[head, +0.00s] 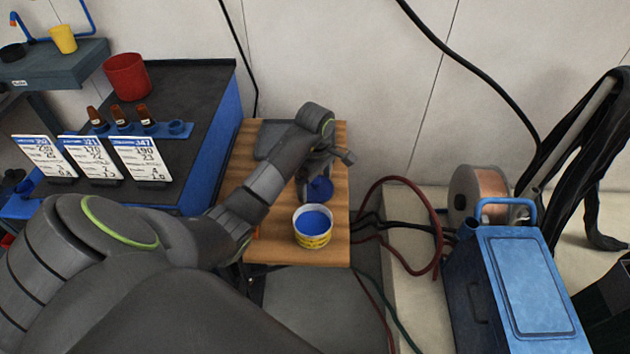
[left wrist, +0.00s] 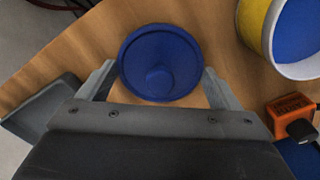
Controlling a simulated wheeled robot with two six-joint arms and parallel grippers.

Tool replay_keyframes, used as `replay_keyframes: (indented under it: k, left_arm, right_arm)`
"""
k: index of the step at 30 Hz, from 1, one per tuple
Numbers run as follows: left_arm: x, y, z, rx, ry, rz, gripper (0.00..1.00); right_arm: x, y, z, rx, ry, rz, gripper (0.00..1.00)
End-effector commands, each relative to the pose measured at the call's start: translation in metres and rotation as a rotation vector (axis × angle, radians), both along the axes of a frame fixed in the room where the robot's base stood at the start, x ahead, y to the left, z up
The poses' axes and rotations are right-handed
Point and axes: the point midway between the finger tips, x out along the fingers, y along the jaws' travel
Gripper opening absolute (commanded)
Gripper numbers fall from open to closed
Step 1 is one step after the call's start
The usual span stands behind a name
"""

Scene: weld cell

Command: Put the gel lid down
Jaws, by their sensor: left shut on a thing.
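The gel lid is a round blue lid (left wrist: 160,62) with a raised rim and a round knob in its middle. In the left wrist view it sits between the two fingers of my left gripper (left wrist: 160,80), which is shut on its sides. In the head view the lid (head: 320,189) shows under my left gripper (head: 312,187), over the wooden table behind the tub. I cannot tell whether the lid touches the wood. The open tub of blue gel (head: 313,227), white with a yellow label, stands upright near the table's front. My right gripper is not in view.
The wooden table (head: 285,250) also holds a grey tray (left wrist: 45,105) and an orange item (left wrist: 290,115) near the tub. A dark bench (head: 200,85) with number cards and brown bottles stands left. Hoses and a blue welder box (head: 535,285) are right.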

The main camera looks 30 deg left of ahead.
Motion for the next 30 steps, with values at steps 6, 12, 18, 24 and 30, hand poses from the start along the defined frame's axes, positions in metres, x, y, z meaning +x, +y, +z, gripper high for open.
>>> replay_keyframes:
  k: [6, 12, 18, 24, 30]
  left_arm:
    - [0.000, 0.000, -0.003, 0.000, -0.001, 0.000, 0.88]
    - [0.000, 0.000, -0.003, 0.000, -0.001, 0.000, 1.00]
    - [0.000, 0.000, -0.001, 0.000, -0.001, 0.000, 1.00]
    - [0.001, 0.001, 0.013, 0.001, -0.005, -0.001, 1.00]
    - [0.000, 0.000, 0.044, 0.001, -0.001, 0.001, 1.00]
  right_arm:
    - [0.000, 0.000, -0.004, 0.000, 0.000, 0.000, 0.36]
    - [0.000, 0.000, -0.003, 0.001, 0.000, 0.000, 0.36]
    - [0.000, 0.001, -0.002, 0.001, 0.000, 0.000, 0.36]
    - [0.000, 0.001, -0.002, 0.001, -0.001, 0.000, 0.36]
    - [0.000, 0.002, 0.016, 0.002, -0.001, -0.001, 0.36]
